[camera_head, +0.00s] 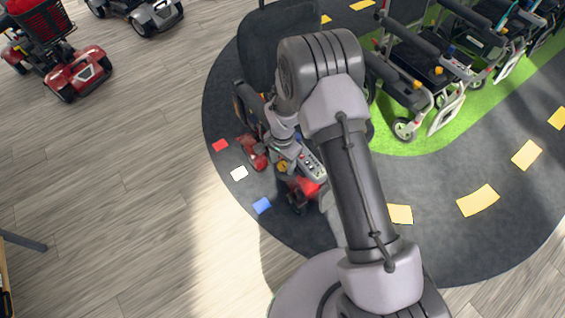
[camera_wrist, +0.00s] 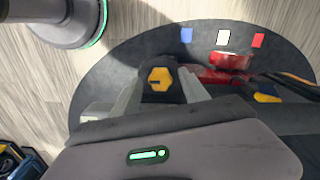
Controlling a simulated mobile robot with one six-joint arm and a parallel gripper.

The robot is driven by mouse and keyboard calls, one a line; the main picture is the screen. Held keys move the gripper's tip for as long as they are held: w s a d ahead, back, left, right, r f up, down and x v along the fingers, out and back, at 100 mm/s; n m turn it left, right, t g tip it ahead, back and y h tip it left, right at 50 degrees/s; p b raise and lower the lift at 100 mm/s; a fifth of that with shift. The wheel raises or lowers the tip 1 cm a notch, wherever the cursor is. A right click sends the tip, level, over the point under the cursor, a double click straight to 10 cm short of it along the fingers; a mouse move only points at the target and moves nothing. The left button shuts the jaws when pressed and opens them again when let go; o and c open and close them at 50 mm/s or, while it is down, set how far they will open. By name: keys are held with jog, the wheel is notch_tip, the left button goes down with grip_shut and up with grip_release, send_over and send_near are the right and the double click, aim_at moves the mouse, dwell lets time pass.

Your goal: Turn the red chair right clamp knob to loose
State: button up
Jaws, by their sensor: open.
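The red chair (camera_head: 306,187) stands on the dark round mat, mostly hidden behind my arm in the head view. Its red parts (camera_wrist: 228,68) also show in the wrist view. A yellow six-sided knob (camera_wrist: 160,79) with a dark slot sits on a black block, between my gripper's fingers (camera_wrist: 157,92) in the wrist view. The fingers are open, one on each side; I cannot tell whether they touch it. A second yellow knob (camera_wrist: 266,98) shows farther right, beside a dark armrest. In the head view a yellow knob (camera_head: 282,166) shows beside my gripper (camera_head: 289,155).
A grey control panel (camera_head: 312,165) with buttons is close to my gripper. Folded wheelchairs (camera_head: 430,75) stand on a green strip at upper right. Coloured floor tiles mark the mat's edge.

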grip_shut()
jog(key=shift+n, duration=0.3)
jog(key=n, duration=0.4)
jog(key=shift+n, duration=0.3)
jog(key=n, duration=1.6)
jog(key=shift+p, duration=0.4)
jog(key=shift+n, duration=0.4)
